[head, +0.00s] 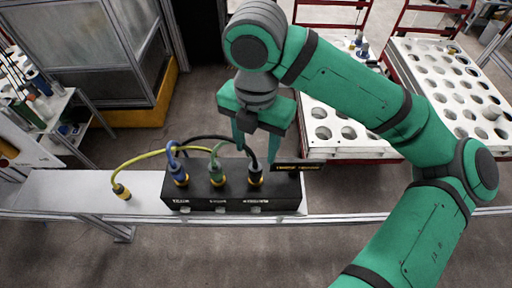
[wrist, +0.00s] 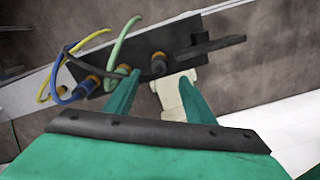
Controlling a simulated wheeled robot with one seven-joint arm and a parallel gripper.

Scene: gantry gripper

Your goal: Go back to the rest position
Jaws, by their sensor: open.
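My gripper (head: 256,152) is open and hangs over the right end of a black box, its fingers apart. The wrist view shows its two green fingers (wrist: 160,80) spread, with a pale blocky piece (wrist: 172,98) between them that I cannot identify. The black box (head: 236,202) on the bench has a blue plug (head: 181,176), a green plug (head: 217,178) and a black plug (head: 254,176) standing in its top. Their cables arch up and overlap. A yellow cable ends in a plug (head: 121,192) on the bench left of the box.
A dark bar (head: 299,167) with yellow lettering sticks out at the box's right end. The narrow white bench (head: 65,192) is clear at its left. White trays with round holes (head: 450,85) stand behind right. A shelf (head: 45,115) and glazed cabinet (head: 82,60) stand at left.

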